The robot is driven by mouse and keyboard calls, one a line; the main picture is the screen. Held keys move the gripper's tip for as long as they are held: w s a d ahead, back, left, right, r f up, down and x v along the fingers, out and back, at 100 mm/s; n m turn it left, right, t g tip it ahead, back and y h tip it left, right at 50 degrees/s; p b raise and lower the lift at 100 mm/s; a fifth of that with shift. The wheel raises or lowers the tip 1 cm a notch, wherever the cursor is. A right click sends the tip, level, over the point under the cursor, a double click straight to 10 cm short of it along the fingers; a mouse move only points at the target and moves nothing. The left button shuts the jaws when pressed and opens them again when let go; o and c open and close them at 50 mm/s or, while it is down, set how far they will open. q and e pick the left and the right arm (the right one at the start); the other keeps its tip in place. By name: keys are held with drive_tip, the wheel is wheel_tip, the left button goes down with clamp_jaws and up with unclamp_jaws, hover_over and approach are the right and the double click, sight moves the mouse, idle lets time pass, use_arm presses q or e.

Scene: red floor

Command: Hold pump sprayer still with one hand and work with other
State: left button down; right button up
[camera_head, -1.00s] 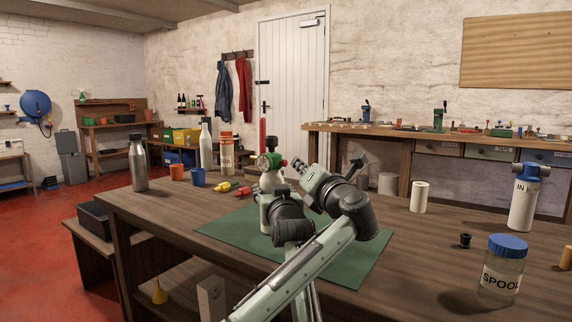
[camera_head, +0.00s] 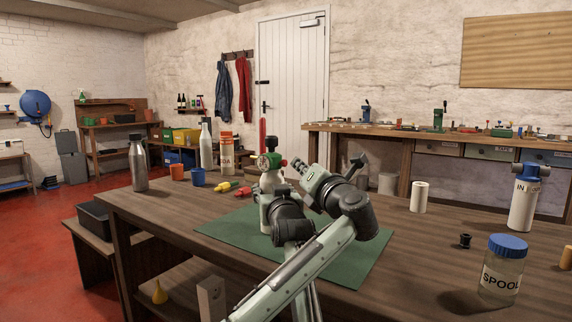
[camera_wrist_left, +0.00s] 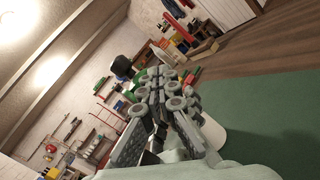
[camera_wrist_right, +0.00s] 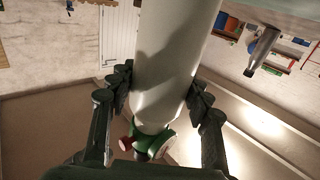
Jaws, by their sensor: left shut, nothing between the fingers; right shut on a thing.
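The pump sprayer (camera_head: 268,184) stands upright on the green mat (camera_head: 340,262). It has a white body, a green collar, a red part at the side and a black knob on top. My right gripper (camera_head: 264,204) is shut around its white body. The right wrist view shows the body (camera_wrist_right: 172,60) between the fingers, with the green collar beyond. My left gripper (camera_head: 297,168) is shut and empty, just right of the sprayer's top. In the left wrist view its fingers (camera_wrist_left: 165,98) are together and partly hide the sprayer's green collar (camera_wrist_left: 141,76); I cannot tell whether they touch it.
A steel bottle (camera_head: 138,165), orange cup (camera_head: 177,172), blue cup (camera_head: 197,177) and white bottle (camera_head: 206,148) stand at the table's left. A white roll (camera_head: 419,197), black spool (camera_head: 465,241), blue-lidded jar (camera_head: 502,278) and blue-topped canister (camera_head: 522,205) stand right. The mat's right part is clear.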

use_arm(q)
drive_tip(key=shift+w+a, duration=0.25)
drive_tip(key=shift+a, duration=0.05)
drive_tip(key=shift+w+a, duration=0.6)
drive_tip(key=shift+a, duration=0.25)
idle(1.5)
drive_tip(key=shift+s+d, duration=0.1)
idle(1.9)
drive_tip(key=shift+s+d, duration=0.6)
drive_tip(key=shift+d, duration=0.1)
drive_tip(key=s+d, duration=0.1)
drive_tip(key=d, duration=0.1)
drive_tip(key=s+d, duration=0.2)
